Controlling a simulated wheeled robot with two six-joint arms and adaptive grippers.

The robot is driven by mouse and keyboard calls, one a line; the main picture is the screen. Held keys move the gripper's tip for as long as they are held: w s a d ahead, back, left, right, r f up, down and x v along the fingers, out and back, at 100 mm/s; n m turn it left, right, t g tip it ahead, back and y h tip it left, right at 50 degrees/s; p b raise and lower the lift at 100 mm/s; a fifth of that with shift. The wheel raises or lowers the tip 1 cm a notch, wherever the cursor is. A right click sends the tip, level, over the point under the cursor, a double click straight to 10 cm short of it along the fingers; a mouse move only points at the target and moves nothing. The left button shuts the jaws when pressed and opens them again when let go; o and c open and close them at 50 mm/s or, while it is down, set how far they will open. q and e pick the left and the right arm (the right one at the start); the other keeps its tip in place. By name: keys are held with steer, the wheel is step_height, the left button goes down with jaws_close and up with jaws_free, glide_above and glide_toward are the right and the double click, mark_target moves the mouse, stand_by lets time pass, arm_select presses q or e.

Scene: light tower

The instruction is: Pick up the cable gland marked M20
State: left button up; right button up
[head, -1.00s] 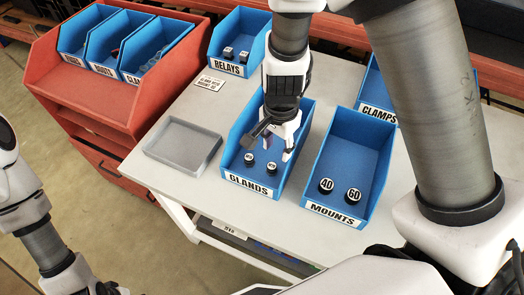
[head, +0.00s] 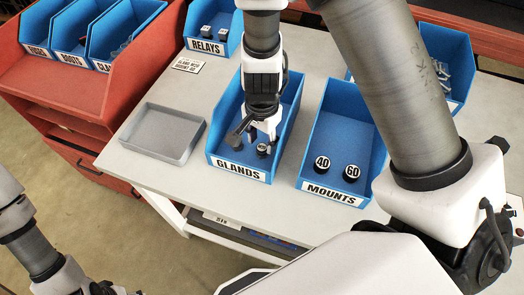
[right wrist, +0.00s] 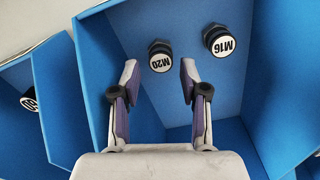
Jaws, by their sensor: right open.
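The cable gland marked M20 (right wrist: 160,57) is black with a white cap. It stands in the blue GLANDS bin (head: 238,172). In the right wrist view it lies just ahead of and between the tips of my right gripper (right wrist: 158,72), which is open and empty. In the head view my right gripper (head: 264,134) is down inside the bin, just above and behind the M20 gland (head: 263,150). My left gripper is out of view.
The blue MOUNTS bin (head: 332,193), holding mounts marked 40 (head: 322,163) and 60 (head: 351,173), stands to the right. An empty grey tray (head: 163,133) lies to the left. The RELAYS bin (head: 207,46) is behind. The GLANDS bin's walls rise close around my gripper.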

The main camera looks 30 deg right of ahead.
mark_target(262, 147)
step_height(262, 147, down, 4)
steer(key=shift+w+r+b, duration=0.1)
steer(key=shift+r+b, duration=0.05)
steer(key=shift+b, duration=0.45)
steer(key=shift+w+f, duration=0.1)
steer(key=shift+f, duration=0.1)
steer(key=shift+r, duration=0.1)
steer(key=c, duration=0.7)
steer(key=shift+o, duration=0.2)
steer(key=shift+r, duration=0.15)
